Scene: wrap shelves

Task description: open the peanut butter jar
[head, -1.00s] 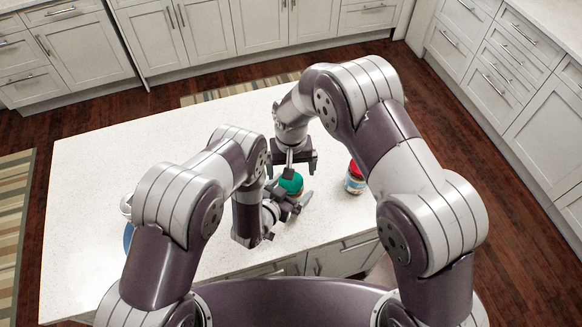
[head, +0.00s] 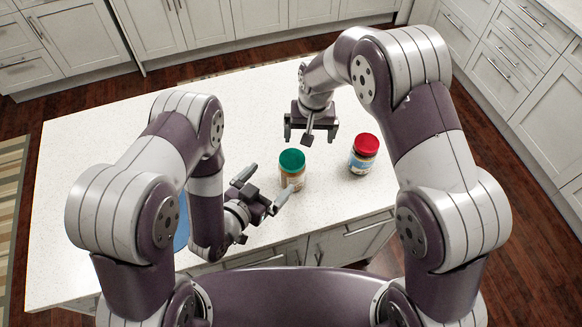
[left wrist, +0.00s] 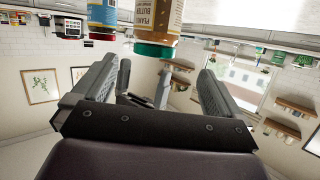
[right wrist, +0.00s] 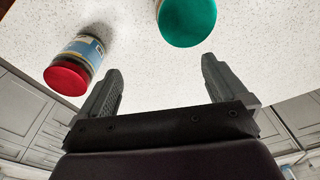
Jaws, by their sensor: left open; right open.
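The peanut butter jar (head: 293,181) stands upright on the white counter, its green lid (head: 291,160) on top. Its label and lid (left wrist: 156,50) show upside down in the left wrist view. My left gripper (head: 267,186) is open just left of the jar, fingers pointing towards it, with nothing between them. My right gripper (head: 310,134) is open and empty, beyond the jar in the picture and apart from it. In the right wrist view the green lid (right wrist: 187,20) lies past the fingertips.
A red-lidded jar (head: 362,160) with a blue label stands to the right of the peanut butter jar. A blue object (head: 182,224) is mostly hidden behind my left arm. The counter (head: 110,165) is clear at left and at the back. Cabinet drawers line its front.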

